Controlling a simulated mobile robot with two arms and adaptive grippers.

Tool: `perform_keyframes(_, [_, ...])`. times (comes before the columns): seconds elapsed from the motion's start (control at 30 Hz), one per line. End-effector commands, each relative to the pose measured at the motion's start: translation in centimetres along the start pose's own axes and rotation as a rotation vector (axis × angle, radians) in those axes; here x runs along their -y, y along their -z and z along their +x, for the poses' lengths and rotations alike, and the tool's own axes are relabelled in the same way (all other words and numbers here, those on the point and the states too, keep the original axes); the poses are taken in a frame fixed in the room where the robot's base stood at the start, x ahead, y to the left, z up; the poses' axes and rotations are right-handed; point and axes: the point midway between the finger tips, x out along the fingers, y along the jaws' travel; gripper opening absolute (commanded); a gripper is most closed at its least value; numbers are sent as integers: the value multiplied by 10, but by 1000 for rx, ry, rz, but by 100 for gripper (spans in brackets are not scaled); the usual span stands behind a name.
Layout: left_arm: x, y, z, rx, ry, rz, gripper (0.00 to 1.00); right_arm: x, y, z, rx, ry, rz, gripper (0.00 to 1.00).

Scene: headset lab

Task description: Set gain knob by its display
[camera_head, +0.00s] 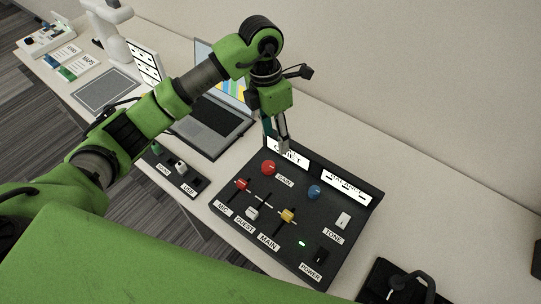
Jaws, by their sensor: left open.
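The black mixer panel (330,225) lies on the white table. Its red gain knob (268,168) sits at the upper left, beside the label GAIN. The display (288,152) behind that knob is partly covered by my gripper, and I cannot read it fully. A second display (345,186) stands to its right, its text too small to read. My left gripper (277,148) is open and points down just behind the red knob, near the left display. I cannot tell whether it touches anything. My right gripper is not in view.
The panel also has a blue knob (314,191), red, white and yellow sliders, a tone switch (342,221) and a power switch (320,255). An open laptop (212,124) stands to the left. A dark headset (405,287) lies at the lower right. The table behind the panel is clear.

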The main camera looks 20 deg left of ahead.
Motion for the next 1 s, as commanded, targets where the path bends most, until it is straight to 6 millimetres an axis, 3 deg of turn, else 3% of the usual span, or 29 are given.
perform_keyframes(0.1, [-18, 12, -7, -53, -60, -21, 45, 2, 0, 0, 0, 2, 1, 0])
perform_keyframes(0.27, [-21, 15, 2, -67, -69, -26, 45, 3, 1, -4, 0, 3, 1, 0])
perform_keyframes(0.7, [-25, 21, 90, -66, -63, -24, 45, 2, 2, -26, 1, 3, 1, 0])
perform_keyframes(1.0, [-28, 22, 125, -61, -66, -24, 45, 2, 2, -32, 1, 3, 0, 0])
